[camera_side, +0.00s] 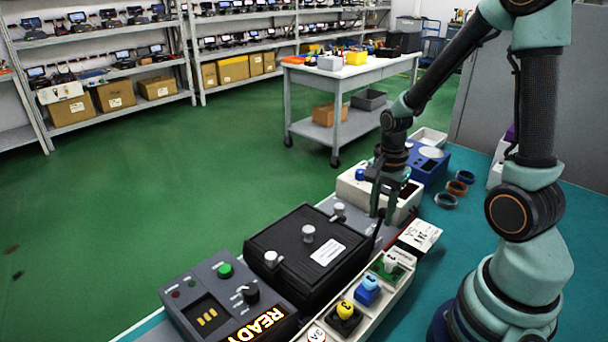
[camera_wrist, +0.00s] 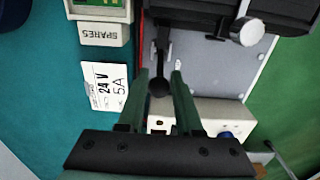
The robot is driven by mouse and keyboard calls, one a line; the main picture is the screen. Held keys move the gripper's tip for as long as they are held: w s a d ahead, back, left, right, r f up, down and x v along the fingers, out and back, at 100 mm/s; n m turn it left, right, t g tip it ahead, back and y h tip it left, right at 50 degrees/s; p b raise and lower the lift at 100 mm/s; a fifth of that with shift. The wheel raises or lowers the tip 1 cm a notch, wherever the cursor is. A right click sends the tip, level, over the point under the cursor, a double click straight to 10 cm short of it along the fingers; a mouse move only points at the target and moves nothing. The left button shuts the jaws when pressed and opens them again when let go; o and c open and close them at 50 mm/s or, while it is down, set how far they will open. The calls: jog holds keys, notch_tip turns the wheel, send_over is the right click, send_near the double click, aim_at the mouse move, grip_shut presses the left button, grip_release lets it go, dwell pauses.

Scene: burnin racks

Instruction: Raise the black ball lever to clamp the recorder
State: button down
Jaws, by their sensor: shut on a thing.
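The black ball lever (camera_wrist: 160,84) shows in the wrist view as a dark arm ending in a black ball, beside the recorder. In the side view the lever (camera_side: 376,238) is a thin dark stick standing near the recorder's right end. My gripper (camera_wrist: 160,76) has its two green fingers on either side of the ball and is shut on it; in the side view it (camera_side: 382,212) reaches down over the lever. The ball is largely hidden by the fingers in the side view. The recorder (camera_side: 290,245), a black case with silver knobs, sits on a grey metal plate (camera_wrist: 215,70).
A control box with a READY display (camera_side: 228,305) stands left of the recorder. A spares tray (camera_side: 385,295) with coloured parts runs along its front. A cream box (camera_side: 350,188) stands behind the gripper. A white 24 V 5A card (camera_wrist: 105,86) lies beside the lever.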

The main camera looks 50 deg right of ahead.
jog(key=shift+a+r, duration=0.1)
jog(key=shift+a, duration=0.75)
jog(key=shift+a, duration=0.4)
jog(key=c, duration=1.6)
grip_release()
jog(key=c, duration=0.8)
grip_release()
jog(key=shift+o, duration=0.2)
jog(key=shift+r, duration=0.15)
notch_tip(320, 180, up, 9)
